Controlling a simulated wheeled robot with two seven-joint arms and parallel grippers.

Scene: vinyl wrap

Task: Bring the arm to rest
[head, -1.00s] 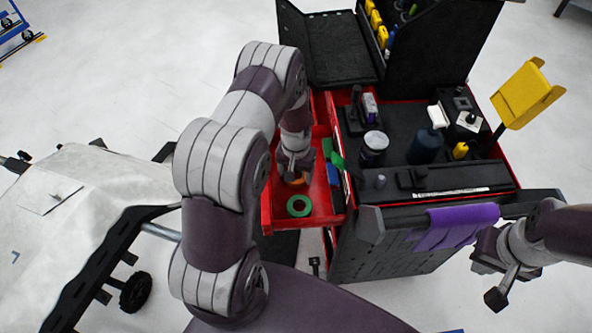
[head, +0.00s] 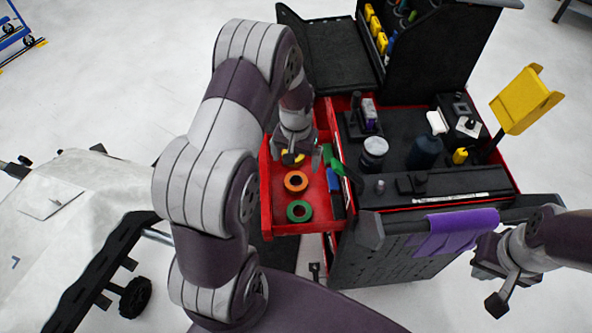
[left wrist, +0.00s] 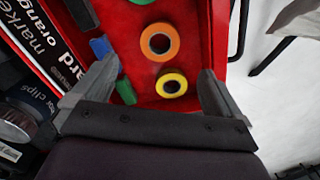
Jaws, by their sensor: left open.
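My left gripper (head: 303,160) is over the open red drawer (head: 277,205) in the head view, its arm coming in from the left. In the left wrist view its two fingers (left wrist: 150,88) are spread apart with nothing held between them. An orange tape roll (head: 296,181), a green tape roll (head: 299,211) and a yellow tape roll (left wrist: 171,85) lie in the drawer; the gripper partly covers the yellow one in the head view. My right gripper (head: 485,285) is at the right, beside the cart; its jaw opening is not clear.
The black-topped tool cart (head: 440,181) holds jars, a dark bottle (head: 424,152) and a yellow holder (head: 524,99). A purple cloth (head: 456,232) hangs on its front handle. Blue (left wrist: 100,47) and green pieces lie along the drawer's side. A pale covered surface (head: 75,205) stands at left.

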